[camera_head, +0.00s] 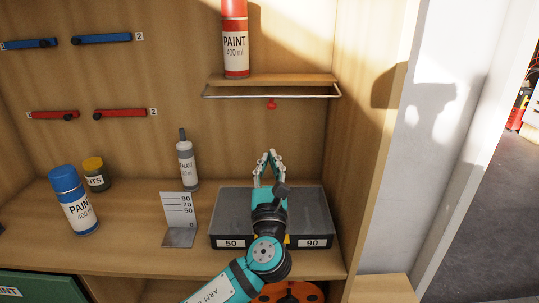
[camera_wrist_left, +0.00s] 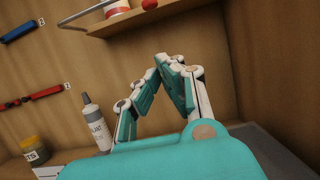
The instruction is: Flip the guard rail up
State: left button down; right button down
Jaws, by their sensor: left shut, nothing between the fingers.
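The guard rail (camera_head: 240,96) is a thin metal bar along the front of a small wooden shelf (camera_head: 272,79), and it sits low, slightly below the board. A red knob (camera_head: 271,104) hangs under its middle. In the left wrist view the rail (camera_wrist_left: 88,11) and red knob (camera_wrist_left: 149,4) show at the top edge, partly cut off. My left gripper (camera_head: 268,153) is shut and empty, pointing up below the knob and apart from it. Its closed fingertips also show in the left wrist view (camera_wrist_left: 165,60). My right gripper is in neither view.
A red paint can (camera_head: 235,40) stands on the shelf. Below, a grey case (camera_head: 310,208) lies under my left arm. A grey-white bottle (camera_head: 187,165), a height gauge (camera_head: 179,215), a blue paint can (camera_head: 75,205) and a yellow-lidded jar (camera_head: 96,177) stand to the left. A side wall (camera_head: 370,130) bounds the right.

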aim_at(272, 102)
pick_arm(q)
jog(key=w+r+p, duration=0.3)
jog(key=w+r, duration=0.3)
jog(key=shift+w+r, duration=0.25)
jog(key=shift+w, duration=0.1)
jog(key=shift+w+f, duration=0.1)
